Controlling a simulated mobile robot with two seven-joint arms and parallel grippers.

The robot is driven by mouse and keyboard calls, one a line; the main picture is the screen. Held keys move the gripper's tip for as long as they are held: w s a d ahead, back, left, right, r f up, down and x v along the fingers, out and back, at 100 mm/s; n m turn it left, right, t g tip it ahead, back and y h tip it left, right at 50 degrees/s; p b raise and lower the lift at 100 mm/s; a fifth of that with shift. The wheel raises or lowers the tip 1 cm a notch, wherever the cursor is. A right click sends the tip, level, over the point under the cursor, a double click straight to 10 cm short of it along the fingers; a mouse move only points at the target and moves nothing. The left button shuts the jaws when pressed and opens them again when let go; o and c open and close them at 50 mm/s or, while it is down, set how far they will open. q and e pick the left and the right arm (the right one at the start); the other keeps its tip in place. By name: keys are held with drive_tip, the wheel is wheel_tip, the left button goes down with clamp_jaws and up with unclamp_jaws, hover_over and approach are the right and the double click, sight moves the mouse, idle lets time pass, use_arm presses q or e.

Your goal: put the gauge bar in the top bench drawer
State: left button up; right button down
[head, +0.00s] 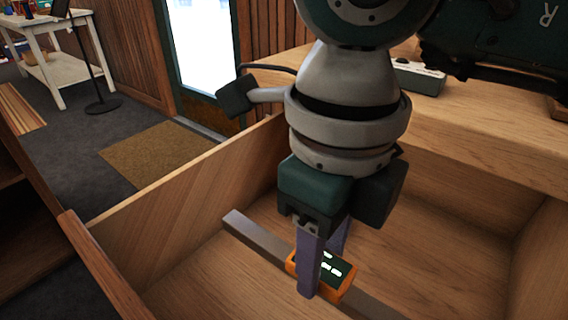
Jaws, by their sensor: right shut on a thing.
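The gauge bar (258,236) is a long grey bar with an orange box that has a dark, lit display. It lies low inside the open wooden bench drawer (180,200), slanting from the drawer's middle toward the bottom right of the head view. My right gripper (320,265) points down into the drawer, shut on the gauge bar at its orange box. One finger hides part of the box. I cannot tell whether the bar touches the drawer floor. The bar's lower right end runs toward the picture edge. My left gripper is out of view.
The wooden bench top (480,130) lies behind the drawer, with a small grey-green device (418,77) on it. A brown mat (155,155) lies on the dark floor, and a white table (55,55) stands at the far left. The drawer floor around the bar looks clear.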

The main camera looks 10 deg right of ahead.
wheel_tip(320, 180, down, 11)
drive_tip(key=b, duration=0.8)
drive_tip(key=shift+b, duration=0.4)
drive_tip(key=shift+c, duration=0.2)
unclamp_jaws()
idle(0.5)
drive_tip(key=shift+r+p, duration=1.25)
drive_tip(key=shift+r, duration=0.25)
drive_tip(key=shift+r+p, duration=1.6)
drive_tip(key=shift+r, duration=0.4)
